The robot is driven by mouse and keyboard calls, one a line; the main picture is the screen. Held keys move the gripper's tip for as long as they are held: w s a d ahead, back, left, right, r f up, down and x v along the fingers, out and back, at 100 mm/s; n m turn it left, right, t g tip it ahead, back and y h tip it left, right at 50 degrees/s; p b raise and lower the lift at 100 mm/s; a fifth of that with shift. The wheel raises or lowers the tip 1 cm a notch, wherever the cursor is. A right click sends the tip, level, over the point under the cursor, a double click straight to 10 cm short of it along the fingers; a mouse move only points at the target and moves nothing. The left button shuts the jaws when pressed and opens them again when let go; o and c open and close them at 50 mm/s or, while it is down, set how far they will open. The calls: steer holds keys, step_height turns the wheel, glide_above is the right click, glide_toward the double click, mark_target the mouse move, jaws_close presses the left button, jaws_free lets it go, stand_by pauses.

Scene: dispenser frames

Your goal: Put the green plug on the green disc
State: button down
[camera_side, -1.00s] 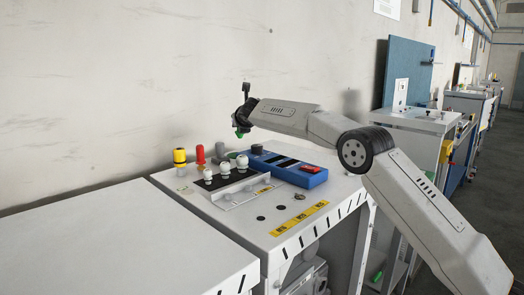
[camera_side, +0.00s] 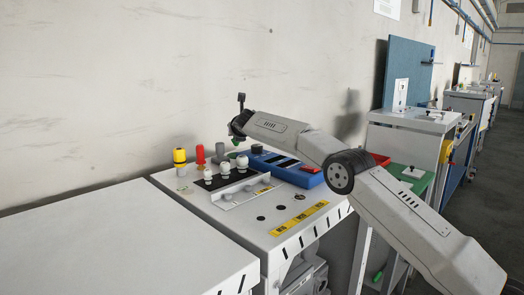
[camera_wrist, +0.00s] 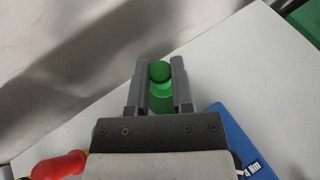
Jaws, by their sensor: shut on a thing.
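The green plug (camera_wrist: 160,72) is between the two fingers of my gripper (camera_wrist: 160,66) in the wrist view. My gripper is shut on it. In the side view my gripper (camera_side: 236,138) points down above the back of the white bench, with the green plug (camera_side: 235,143) small under it. More green (camera_wrist: 161,99) shows between the fingers in the wrist view; I cannot tell whether this is the plug's body or the disc. In the side view I cannot make out the green disc clearly, nor whether the plug touches it.
The white bench (camera_side: 282,234) holds a yellow plug (camera_side: 180,156), a red plug (camera_side: 200,154), a grey plug (camera_side: 220,149) and several white knobs (camera_side: 225,168) in front. A blue device (camera_side: 308,177) lies to the right. The wall (camera_side: 90,90) is close behind.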

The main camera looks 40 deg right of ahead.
mark_target(237, 145)
steer(key=shift+f, duration=1.55)
steer(key=shift+f, duration=0.3)
steer(key=shift+f, duration=0.6)
steer(key=c, duration=0.5)
jaws_free()
steer(key=shift+r, duration=0.55)
steer(key=shift+s+a+r, duration=0.4)
steer(key=shift+s+r, duration=0.25)
steer(key=shift+s, duration=0.05)
steer(key=v, duration=1)
